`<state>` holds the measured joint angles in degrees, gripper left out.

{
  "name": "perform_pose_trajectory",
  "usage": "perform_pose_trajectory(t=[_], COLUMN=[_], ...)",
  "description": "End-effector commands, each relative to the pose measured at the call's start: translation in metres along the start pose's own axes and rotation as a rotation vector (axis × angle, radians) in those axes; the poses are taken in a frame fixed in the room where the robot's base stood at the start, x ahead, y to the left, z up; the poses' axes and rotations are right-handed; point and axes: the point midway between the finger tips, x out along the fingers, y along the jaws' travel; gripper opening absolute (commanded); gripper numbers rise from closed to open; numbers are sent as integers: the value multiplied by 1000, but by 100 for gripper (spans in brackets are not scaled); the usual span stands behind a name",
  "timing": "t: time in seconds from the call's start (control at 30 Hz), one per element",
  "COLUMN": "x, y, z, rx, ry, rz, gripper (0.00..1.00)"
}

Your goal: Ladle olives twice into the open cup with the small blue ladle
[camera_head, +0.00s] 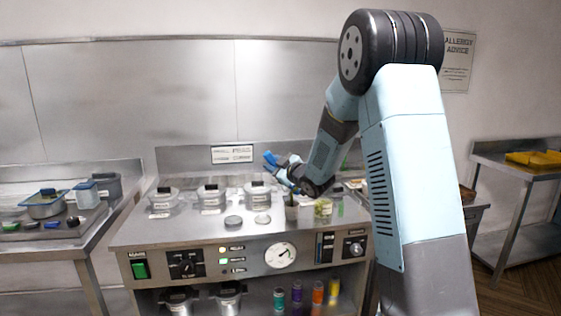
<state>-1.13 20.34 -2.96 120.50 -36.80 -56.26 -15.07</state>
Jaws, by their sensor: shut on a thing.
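My gripper (284,169) is above the right half of the steel range top and is shut on a blue thing (270,158). This looks like the small blue ladle, with only its blue end showing clearly; its bowl cannot be made out. I cannot tell whether the ladle touches either one.
Several lidded steel pots (211,198) stand along the range top (150,232). The left counter (50,246) holds a pan and small containers. A yellow tray (533,159) sits on the right table. The range's front left top is clear.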

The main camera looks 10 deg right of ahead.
Motion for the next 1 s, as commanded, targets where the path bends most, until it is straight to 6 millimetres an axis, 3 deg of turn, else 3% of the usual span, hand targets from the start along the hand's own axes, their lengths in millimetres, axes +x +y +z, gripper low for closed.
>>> perform_pose_trajectory(t=[0.23, 1.0], x=[1, 2], y=[-23, -86], z=[-1, 23], rx=[-145, -589], ry=[-4, -15], rz=[-2, 2], gripper=[0, 0])
